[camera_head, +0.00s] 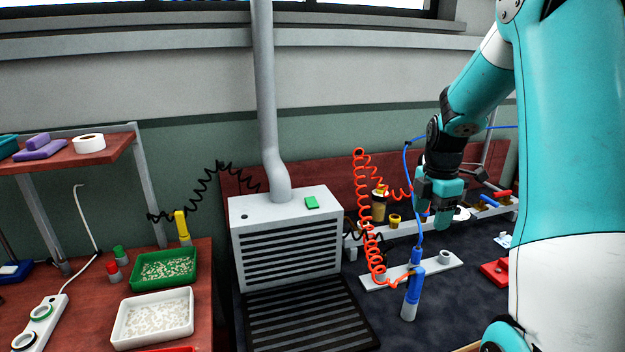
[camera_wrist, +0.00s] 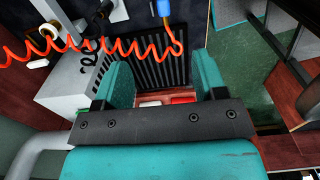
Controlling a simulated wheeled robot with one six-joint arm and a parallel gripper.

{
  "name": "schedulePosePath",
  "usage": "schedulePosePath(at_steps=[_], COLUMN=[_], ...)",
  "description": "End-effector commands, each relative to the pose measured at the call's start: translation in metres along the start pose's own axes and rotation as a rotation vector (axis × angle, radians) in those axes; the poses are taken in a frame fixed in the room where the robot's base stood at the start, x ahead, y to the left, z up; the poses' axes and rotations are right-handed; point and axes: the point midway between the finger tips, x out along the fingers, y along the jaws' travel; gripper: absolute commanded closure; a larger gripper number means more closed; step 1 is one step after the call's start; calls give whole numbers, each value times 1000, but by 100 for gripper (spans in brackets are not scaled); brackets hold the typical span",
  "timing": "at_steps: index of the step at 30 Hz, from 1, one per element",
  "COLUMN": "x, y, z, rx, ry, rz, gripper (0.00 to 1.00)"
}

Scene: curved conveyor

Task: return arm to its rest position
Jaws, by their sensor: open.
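My gripper (camera_head: 440,215) is in the right half of the head view, pointing down above the dark work mat. Its teal fingers also show in the wrist view (camera_wrist: 165,85), spread apart with nothing between them. My teal and white arm comes in from the right edge and bends down to it. The gripper hangs clear of the bench, near the blue hose and behind the blue-handled tool (camera_head: 412,292) in the picture.
A grey vented box (camera_head: 285,240) with a pipe stands left of my gripper. A coiled red hose (camera_head: 362,220) hangs between them. A red bench (camera_head: 75,300) at left holds a green tray (camera_head: 137,282) and white tray (camera_head: 120,335). A red box (camera_head: 494,272) lies right.

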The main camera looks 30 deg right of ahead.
Motion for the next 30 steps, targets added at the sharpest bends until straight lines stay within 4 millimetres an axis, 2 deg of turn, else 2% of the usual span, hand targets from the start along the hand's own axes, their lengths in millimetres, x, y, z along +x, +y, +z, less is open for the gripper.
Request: schedulePosePath(at_steps=[4,7,8,11,13,15,17,18,21,24,27,30], x=[0,-6,-9,-25,-38,-51,-60,-66,-76,-83,-86,-88], y=[0,1,1,-2,-14,-34,-56,-74,-123,-170,-207,-230], z=[-1,-18,-29,-82,-130,-180,-217,-240,-287,-317,-333,-340], rx=[1,18,30,99,167,244,312,358,466,560,633,679], ry=[1,8,14,49,88,135,175,201,255,288,302,305], rz=[1,10,16,39,49,46,33,18,-34,-97,-153,-191], gripper=[35,35,35,35,35,35,35,35,35,35,35,35])
